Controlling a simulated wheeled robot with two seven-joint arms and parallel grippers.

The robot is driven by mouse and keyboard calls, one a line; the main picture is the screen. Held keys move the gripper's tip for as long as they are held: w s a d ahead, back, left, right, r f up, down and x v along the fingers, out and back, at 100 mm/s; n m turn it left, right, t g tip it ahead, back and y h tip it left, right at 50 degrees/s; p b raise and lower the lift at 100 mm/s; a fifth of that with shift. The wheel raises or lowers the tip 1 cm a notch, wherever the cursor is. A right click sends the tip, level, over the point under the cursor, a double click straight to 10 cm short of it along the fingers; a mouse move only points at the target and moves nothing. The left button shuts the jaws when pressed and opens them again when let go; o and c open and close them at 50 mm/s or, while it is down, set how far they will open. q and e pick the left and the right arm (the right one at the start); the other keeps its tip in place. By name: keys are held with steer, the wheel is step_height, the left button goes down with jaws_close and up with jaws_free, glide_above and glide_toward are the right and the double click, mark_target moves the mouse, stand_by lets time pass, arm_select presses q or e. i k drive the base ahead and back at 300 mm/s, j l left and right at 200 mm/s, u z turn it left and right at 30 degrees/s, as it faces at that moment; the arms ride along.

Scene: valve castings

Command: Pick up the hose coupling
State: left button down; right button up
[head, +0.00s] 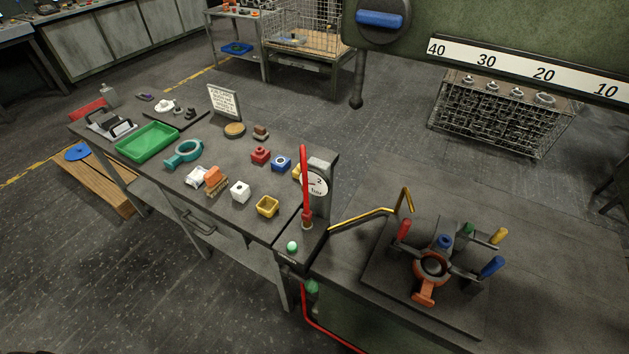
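I cannot tell for sure which part is the hose coupling. Several small parts lie on the grey workbench (225,220) in the head view. A small brown part (260,132) sits farther back. Another yellow part (296,173) is partly hidden behind the upright red tube. Neither of my grippers is in view.
A green tray (147,141) lies at the bench's left. A red tube (305,190) and a gauge post (320,180) rise at its right end. An orange casting (425,290) sits in a fixture on the right table. A green panel with a scale (520,70) hangs at upper right.

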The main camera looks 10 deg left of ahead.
mark_target(305, 214)
steer(key=k+j+z, duration=0.15)
steer(key=z, duration=0.3)
steer(key=k+j+z, duration=0.2)
steer(key=z, duration=0.25)
steer(key=k+z, duration=0.25)
steer(key=z, duration=0.2)
